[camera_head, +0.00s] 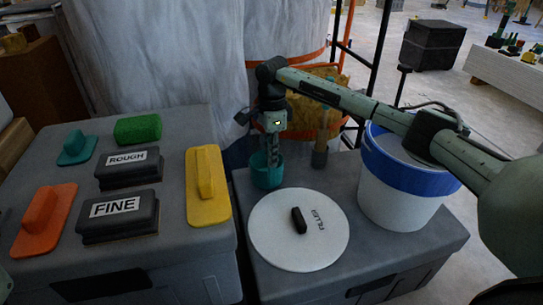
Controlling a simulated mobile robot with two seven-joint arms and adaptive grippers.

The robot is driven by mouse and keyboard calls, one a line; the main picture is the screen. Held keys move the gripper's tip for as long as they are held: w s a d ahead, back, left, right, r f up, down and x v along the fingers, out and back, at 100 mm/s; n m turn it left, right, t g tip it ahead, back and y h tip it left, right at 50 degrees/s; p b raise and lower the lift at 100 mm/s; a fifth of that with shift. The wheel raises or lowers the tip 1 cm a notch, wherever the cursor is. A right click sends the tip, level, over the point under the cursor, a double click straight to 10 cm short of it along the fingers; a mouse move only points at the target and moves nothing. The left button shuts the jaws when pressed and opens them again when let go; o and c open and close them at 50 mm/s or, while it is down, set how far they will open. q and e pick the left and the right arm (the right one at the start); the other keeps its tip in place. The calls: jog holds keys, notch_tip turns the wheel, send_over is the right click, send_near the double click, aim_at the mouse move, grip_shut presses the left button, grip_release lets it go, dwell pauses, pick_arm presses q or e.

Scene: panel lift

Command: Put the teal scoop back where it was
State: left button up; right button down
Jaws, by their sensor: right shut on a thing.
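The teal scoop (267,175) is a cup-shaped thing at the back left of the right-hand grey box, behind the white round lid marked FILLER (299,230). My right gripper (272,153) points down from above and is shut on the scoop. The fingertips are partly hidden by the scoop's rim. I cannot tell whether the scoop's bottom touches the box top.
A white bucket with a blue band (400,195) stands right of the lid, under my right arm. A brush (320,150) stands behind. The left grey box (170,255) bears FINE (118,228) and ROUGH (127,178) blocks, a yellow float (206,205) and other coloured tools.

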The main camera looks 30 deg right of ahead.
jog(key=shift+f, duration=0.2)
jog(key=c, duration=1.5)
grip_release()
jog(key=shift+c, duration=0.2)
jog(key=shift+r, duration=0.2)
notch_tip(320, 180, up, 12)
jog(key=p, duration=0.3)
